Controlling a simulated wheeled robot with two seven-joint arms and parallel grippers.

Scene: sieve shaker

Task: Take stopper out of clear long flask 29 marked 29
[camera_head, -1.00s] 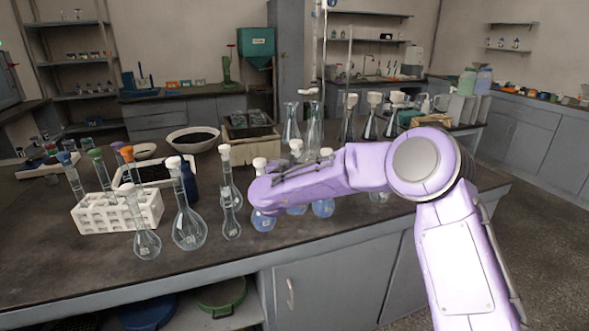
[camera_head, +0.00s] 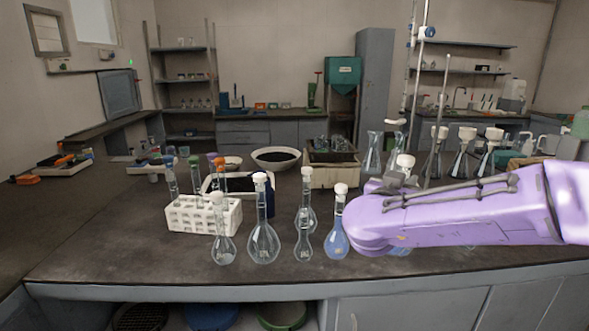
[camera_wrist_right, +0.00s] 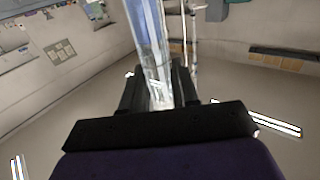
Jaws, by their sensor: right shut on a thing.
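A row of clear long-necked flasks stands along the front of the bench: one at the left (camera_head: 223,246), a larger one (camera_head: 263,243), a slim one (camera_head: 304,245) and one with blue liquid (camera_head: 337,240). White stoppers cap the left (camera_head: 217,199), the larger (camera_head: 260,178) and the blue one (camera_head: 341,189). I cannot read the number 29 on any of them. My right gripper, at the blue flask's right, is mostly hidden by its own arm. In the right wrist view its fingers (camera_wrist_right: 159,92) are shut on a clear, bluish glass neck (camera_wrist_right: 149,42). My left gripper is out of view.
A white rack (camera_head: 203,217) of tubes with coloured caps stands behind the left flasks. A bowl (camera_head: 276,160) and a box (camera_head: 333,175) are farther back. Several stoppered flasks (camera_head: 461,158) stand behind my right arm. The bench's front left is clear.

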